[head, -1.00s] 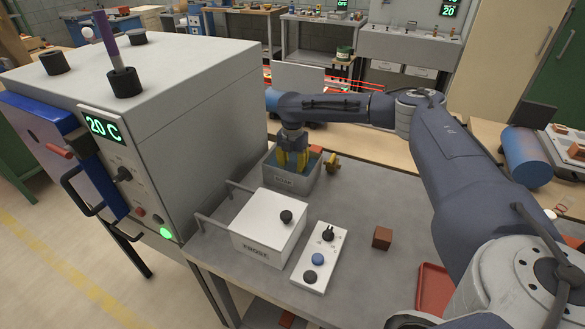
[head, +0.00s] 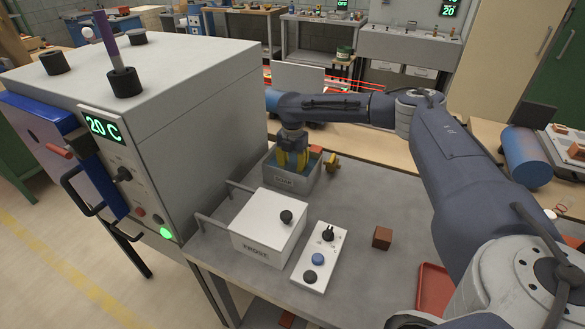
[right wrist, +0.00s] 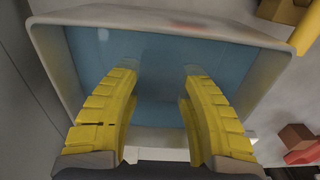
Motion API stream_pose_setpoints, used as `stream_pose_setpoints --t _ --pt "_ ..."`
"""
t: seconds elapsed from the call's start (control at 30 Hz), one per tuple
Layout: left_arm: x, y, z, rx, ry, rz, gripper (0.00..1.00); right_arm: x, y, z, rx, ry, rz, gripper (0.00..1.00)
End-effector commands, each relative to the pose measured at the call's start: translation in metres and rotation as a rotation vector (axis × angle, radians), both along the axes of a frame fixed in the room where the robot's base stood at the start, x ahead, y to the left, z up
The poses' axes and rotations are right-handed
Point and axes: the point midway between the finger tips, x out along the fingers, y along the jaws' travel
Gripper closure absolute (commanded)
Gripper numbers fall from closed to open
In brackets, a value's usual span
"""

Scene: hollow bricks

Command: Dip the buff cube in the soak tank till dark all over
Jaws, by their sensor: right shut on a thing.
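The soak tank (head: 294,181) is an open grey box at the back of the bench, labelled on its front. The right wrist view shows its pale rim (right wrist: 190,22) around blue water. My right gripper (head: 292,172) points down into the tank. Its yellow fingers (right wrist: 164,95) stand apart, shut on a block between them. Only a faint blue-grey shape of the buff cube (right wrist: 163,72) shows through the water there; its true colour and how dark it is cannot be told. My left gripper is not in view.
A white FROST box (head: 267,228) stands in front of the tank, with a control panel (head: 319,258) to its right. A brown cube (head: 382,238) and a red tray (head: 432,290) lie further right. A large grey oven (head: 190,100) stands at left.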

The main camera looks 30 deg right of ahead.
Motion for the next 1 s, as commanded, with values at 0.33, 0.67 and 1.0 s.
stream_pose_setpoints --t 0.33,0.67,1.0 --pt "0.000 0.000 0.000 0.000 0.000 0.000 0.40 0.001 0.000 0.007 0.001 -0.001 0.000 0.97" --pt "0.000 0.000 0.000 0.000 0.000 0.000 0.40 0.000 0.000 0.030 0.001 -0.002 0.000 0.97" --pt "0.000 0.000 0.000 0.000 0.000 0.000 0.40 0.001 0.000 0.053 0.001 -0.002 0.000 0.97"
